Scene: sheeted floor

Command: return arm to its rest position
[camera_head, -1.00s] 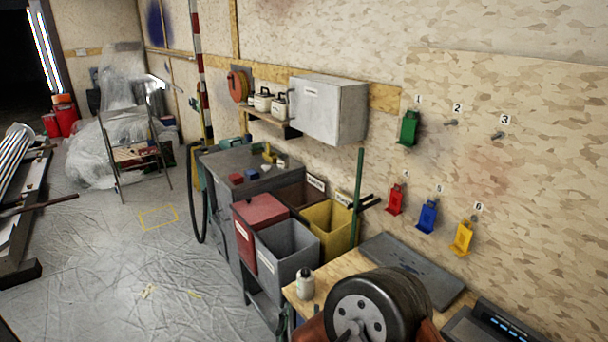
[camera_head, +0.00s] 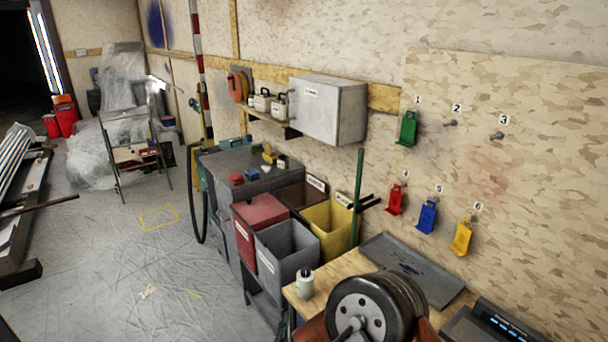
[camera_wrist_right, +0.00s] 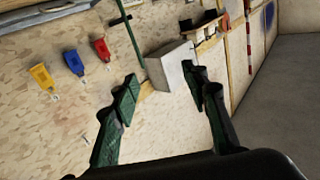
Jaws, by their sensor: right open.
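My right gripper (camera_wrist_right: 160,92) shows in the right wrist view, with its two dark fingers spread wide apart. It is open, and nothing is held between the fingers. Beyond the fingers are the wall board and a grey wall box (camera_wrist_right: 172,72), seen upside down. The yellow tag (camera_wrist_right: 42,77), blue tag (camera_wrist_right: 73,62) and red tag (camera_wrist_right: 102,49) hang to the left, clear of the fingers. I cannot clearly make out either gripper in the head view. My left gripper is not in view.
A green tag (camera_head: 408,128) hangs at hook 1; hooks 2 and 3 are empty. The grey wall box (camera_head: 328,110) juts out left of the tags. A reel (camera_head: 362,310), white bottle (camera_head: 305,284) and flat tray (camera_head: 412,268) are on the workbench. Open floor (camera_head: 110,250) lies left.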

